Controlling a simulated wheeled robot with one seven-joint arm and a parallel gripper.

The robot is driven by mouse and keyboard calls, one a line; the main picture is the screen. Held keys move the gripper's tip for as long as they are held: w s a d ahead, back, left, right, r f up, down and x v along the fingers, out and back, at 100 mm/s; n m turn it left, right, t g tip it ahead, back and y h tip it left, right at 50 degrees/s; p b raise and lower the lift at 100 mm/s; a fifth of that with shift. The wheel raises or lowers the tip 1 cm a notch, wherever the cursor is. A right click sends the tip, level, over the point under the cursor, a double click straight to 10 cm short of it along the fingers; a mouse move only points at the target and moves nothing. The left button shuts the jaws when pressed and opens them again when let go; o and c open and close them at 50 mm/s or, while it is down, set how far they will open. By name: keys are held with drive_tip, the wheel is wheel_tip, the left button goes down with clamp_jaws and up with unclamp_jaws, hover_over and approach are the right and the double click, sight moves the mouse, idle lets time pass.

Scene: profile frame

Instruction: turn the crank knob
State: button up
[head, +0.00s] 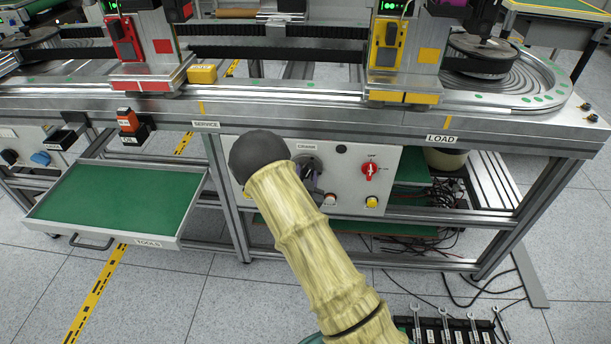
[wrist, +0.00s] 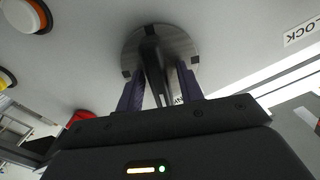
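The crank's grey disc (wrist: 180,42) is on the pale panel in the wrist view. A dark crank knob (wrist: 153,68) stands out from it towards me. My gripper (wrist: 160,70) has its two purple fingers on either side of the knob. Light gaps show between fingers and knob, so it looks open around the knob, not clamped. In the head view, the crank disc (head: 313,164) shows below its label, partly hidden by my yellowish sleeved arm. Only a little of my gripper (head: 308,187) shows there; the knob itself is hidden.
Right of the crank, the panel has a red rotary switch (head: 369,171) and a yellow button (head: 372,202). A pale button (head: 330,199) sits just below my gripper. An open green tool drawer (head: 110,200) juts out at left. The conveyor bench edge (head: 480,130) overhangs the panel.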

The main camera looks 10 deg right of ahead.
clamp_jaws()
drive_tip(key=shift+f+m+b, duration=0.2)
drive_tip(key=shift+m+b, duration=0.5)
drive_tip(key=shift+b, duration=0.05)
drive_tip(key=shift+r+m+b, duration=0.15)
drive_tip(key=shift+m+b, duration=0.15)
drive_tip(key=shift+m, duration=0.2)
drive_tip(key=shift+o, duration=0.9)
unclamp_jaws()
drive_tip(key=shift+s, duration=0.1)
drive_tip(key=v, duration=1.7)
